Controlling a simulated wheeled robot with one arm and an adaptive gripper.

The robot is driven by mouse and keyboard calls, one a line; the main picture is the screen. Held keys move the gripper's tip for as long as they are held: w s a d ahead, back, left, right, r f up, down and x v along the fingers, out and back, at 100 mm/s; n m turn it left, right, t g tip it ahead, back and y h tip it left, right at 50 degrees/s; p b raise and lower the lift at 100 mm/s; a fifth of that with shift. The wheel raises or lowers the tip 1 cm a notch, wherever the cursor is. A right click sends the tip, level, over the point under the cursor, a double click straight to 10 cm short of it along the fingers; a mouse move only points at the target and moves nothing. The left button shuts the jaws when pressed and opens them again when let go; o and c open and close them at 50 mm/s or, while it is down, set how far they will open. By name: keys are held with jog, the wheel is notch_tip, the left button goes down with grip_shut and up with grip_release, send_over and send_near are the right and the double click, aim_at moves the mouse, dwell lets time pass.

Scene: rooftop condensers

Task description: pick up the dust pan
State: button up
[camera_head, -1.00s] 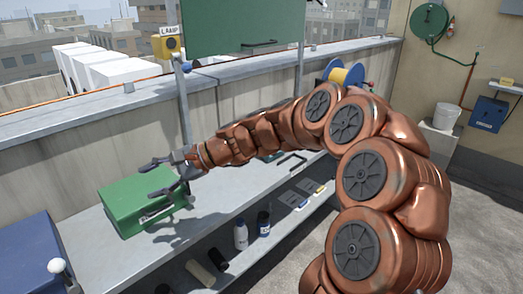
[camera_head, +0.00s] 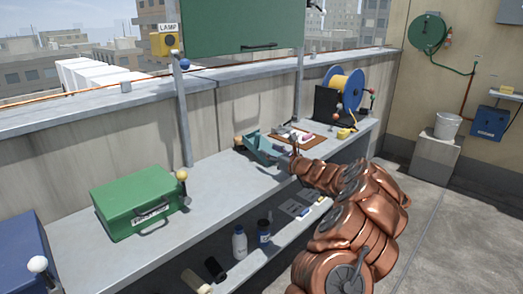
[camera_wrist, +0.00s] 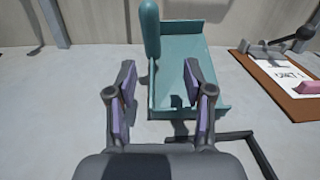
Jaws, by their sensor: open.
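The dust pan (camera_head: 262,150) is teal and lies on the grey bench top, toward the back wall in the head view. In the wrist view the dust pan (camera_wrist: 185,75) shows its flat pan with raised side walls and a rounded teal handle standing up at its left. My gripper (camera_wrist: 157,85) is open and empty there, its two purple-padded fingers apart in front of the pan. The right finger overlaps the pan in the picture; contact cannot be told. In the head view my gripper (camera_head: 294,152) is small and mostly hidden by my arm, just right of the pan.
A brown clipboard with paper (camera_wrist: 285,83) lies right of the pan. A dark angled bar (camera_wrist: 245,145) lies in front of it. A green case (camera_head: 138,203) stands at the bench's left. A cable reel (camera_head: 343,88) stands farther right. Bottles (camera_head: 240,241) are on the shelf below.

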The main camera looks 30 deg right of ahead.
aim_at(258, 146)
jog(key=shift+w+a+r, duration=0.1)
jog(key=shift+w+a, duration=0.05)
jog(key=shift+w, duration=0.4)
jog(key=shift+w+a, duration=0.15)
jog(key=shift+w, duration=0.4)
jog(key=w, duration=0.1)
jog(key=w+a, duration=0.1)
jog(key=w, duration=0.1)
jog(key=shift+a, duration=0.15)
jog(key=shift+w+r, duration=0.15)
jog(key=shift+w, duration=0.8)
grip_shut()
